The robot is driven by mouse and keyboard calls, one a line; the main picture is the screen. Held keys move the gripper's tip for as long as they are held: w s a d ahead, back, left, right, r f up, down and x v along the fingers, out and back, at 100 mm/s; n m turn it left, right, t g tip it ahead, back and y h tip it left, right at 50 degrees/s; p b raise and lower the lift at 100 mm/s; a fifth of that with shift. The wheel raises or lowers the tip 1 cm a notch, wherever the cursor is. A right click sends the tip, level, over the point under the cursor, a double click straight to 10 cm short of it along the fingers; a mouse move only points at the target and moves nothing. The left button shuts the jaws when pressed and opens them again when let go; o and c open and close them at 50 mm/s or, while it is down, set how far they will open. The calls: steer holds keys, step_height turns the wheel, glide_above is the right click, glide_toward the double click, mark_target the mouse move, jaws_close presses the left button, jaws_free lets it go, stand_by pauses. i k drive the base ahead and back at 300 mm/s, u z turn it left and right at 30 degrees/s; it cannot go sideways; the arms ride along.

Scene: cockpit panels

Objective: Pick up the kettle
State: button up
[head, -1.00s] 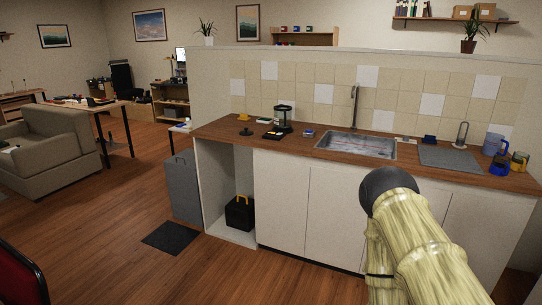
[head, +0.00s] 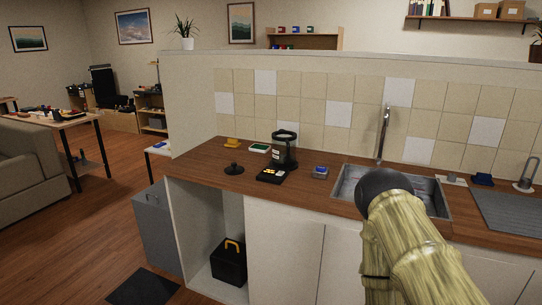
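A dark cylindrical vessel with a clear upper part (head: 284,150), which looks like the kettle, stands upright on the wooden counter (head: 205,171), left of the sink. A flat black item with yellow and white marks (head: 271,176) lies just in front of it. A small dark round piece with a knob, perhaps a lid (head: 233,169), lies to its left. My arm rises from the lower right across the sink, well to the right of the vessel. My gripper is not visible.
The sink (head: 437,205) with its tall tap (head: 384,134) is right of the vessel. A blue-topped box (head: 320,172) lies between them. A tiled wall (head: 340,115) backs the counter. Below, a black toolbox (head: 229,262) sits in an open bay, with a grey bin (head: 158,228) beside it.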

mark_target(283, 141)
steer(key=i, duration=0.9)
steer(key=z, duration=0.2)
